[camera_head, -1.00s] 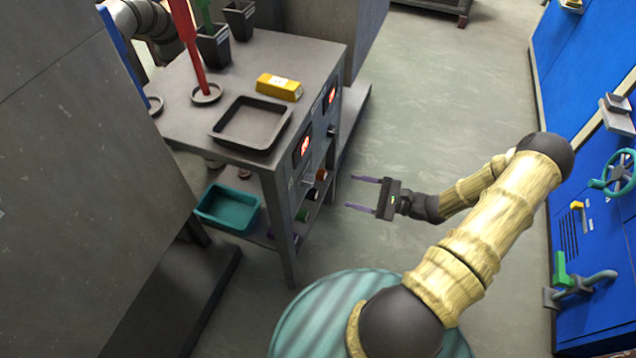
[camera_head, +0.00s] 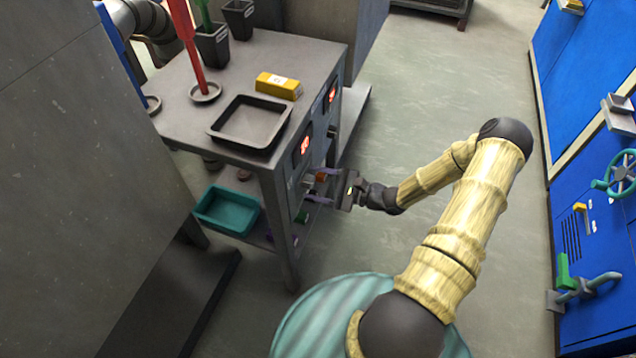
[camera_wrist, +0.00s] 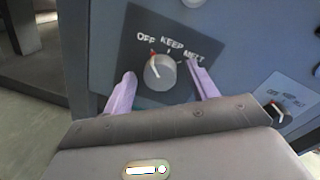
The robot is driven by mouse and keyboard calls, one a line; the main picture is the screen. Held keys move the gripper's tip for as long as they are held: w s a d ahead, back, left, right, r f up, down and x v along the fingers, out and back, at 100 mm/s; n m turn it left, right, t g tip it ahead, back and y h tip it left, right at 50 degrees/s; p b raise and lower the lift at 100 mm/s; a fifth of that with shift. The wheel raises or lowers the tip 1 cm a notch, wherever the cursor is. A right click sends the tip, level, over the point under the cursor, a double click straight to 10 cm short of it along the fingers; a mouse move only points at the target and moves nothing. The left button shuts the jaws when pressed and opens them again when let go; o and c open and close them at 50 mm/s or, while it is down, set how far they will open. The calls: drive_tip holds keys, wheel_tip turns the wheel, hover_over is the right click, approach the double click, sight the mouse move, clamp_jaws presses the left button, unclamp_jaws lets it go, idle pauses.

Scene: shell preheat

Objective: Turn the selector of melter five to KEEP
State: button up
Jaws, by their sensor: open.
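In the wrist view a round grey selector knob (camera_wrist: 160,74) sits on a dark plate (camera_wrist: 137,30) lettered OFF, KEEP and MELT. Its red pointer mark is turned to OFF. My gripper (camera_wrist: 162,70) is open, with one purple finger to the left of the knob and the other to the right. I see a gap on the left; contact on the right is unclear. In the head view my gripper (camera_head: 318,185) is at the front of the grey bench (camera_head: 300,62), and the knob is hidden there. No melter number is readable.
A second selector (camera_wrist: 275,112) is at the right in the wrist view. On the bench stand a black tray (camera_head: 222,132) and a yellow box (camera_head: 279,85); a teal bin (camera_head: 225,210) is on the lower shelf. Blue cabinets (camera_head: 590,130) stand at right. The floor (camera_head: 420,110) between is clear.

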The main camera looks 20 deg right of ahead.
drive_tip(key=c, duration=1)
drive_tip(key=shift+r+m+p, duration=0.1)
drive_tip(key=shift+m+p, duration=0.2)
drive_tip(key=shift+p, duration=0.2)
drive_tip(key=shift+m+p, duration=0.5)
drive_tip(key=shift+p, duration=0.15)
drive_tip(key=shift+r+m+p, duration=0.1)
drive_tip(key=shift+m+p, duration=1)
drive_tip(key=m+p, duration=0.2)
drive_tip(key=m, duration=0.1)
drive_tip(key=m+t+p, duration=0.1)
drive_tip(key=m, duration=0.1)
drive_tip(key=shift+d+f, duration=0.1)
drive_tip(key=shift+f, duration=0.15)
drive_tip(key=shift+w, duration=0.1)
drive_tip(key=o, duration=1)
